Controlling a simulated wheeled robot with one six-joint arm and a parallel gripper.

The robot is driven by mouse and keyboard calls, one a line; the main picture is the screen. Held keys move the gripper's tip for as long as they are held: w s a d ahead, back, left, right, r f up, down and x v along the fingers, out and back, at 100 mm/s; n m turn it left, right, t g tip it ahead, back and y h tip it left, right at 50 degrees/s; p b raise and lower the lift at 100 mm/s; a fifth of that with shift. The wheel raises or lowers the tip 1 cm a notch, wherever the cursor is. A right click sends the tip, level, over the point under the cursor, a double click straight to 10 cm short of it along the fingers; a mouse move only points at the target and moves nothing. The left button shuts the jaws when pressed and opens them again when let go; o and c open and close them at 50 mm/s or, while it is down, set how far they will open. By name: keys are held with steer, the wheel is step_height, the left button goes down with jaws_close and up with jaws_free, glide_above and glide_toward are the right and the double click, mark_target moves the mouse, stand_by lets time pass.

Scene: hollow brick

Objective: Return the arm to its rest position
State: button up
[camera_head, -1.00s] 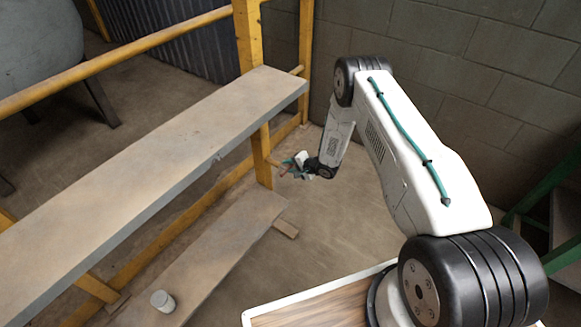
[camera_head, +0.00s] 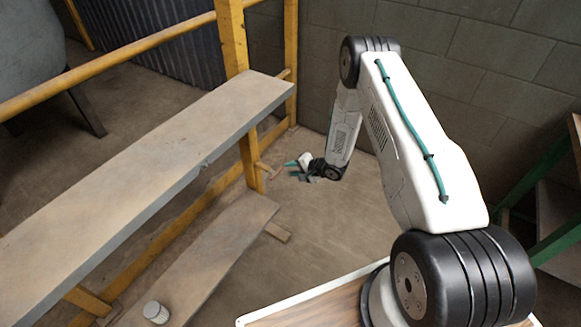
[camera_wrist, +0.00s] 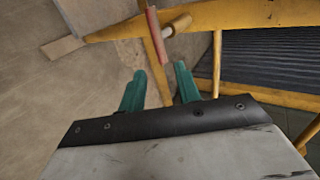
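My white arm (camera_head: 400,150) reaches forward from the right and bends down at its elbow. My gripper (camera_head: 290,170) hangs low, beside the yellow post (camera_head: 252,160). In the wrist view my gripper (camera_wrist: 160,68) shows two teal fingers with an empty gap between them, so it is open.
A long upper plank (camera_head: 140,165) and a lower plank (camera_head: 205,255) run along the left. A small can (camera_head: 156,312) stands on the lower one. Block wall (camera_head: 480,60) is behind the arm; a green frame (camera_head: 550,190) is at right. Floor (camera_head: 330,230) below the gripper is clear.

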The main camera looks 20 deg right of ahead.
steer(key=s+d+f+n+g+h, duration=0.4)
steer(key=s+d+h, duration=0.1)
steer(key=s+d, duration=0.1)
steer(key=s+d+r+n+g+h, duration=0.2)
steer(key=s+r, duration=0.2)
steer(key=r, duration=0.7)
steer(key=s+d+r+n+g+h, duration=0.1)
steer(key=s+d+r+g+h, duration=0.2)
steer(key=r, duration=0.7)
steer(key=s+a+r+n+y, duration=0.1)
steer(key=s+a+r, duration=0.3)
steer(key=s+r, duration=0.6)
steer(key=s+a+r+n+t+y, duration=0.1)
steer(key=s+a+r, duration=0.4)
steer(key=s+r, duration=0.6)
steer(key=s+a+r+n+y, duration=0.1)
steer(key=s+a+r, duration=0.4)
steer(key=s+r, duration=0.5)
step_height(320, 180, up, 6)
steer(key=shift+s+a+f+n, duration=0.15)
steer(key=shift+s+a+n, duration=0.05)
steer(key=shift+s+n, duration=0.25)
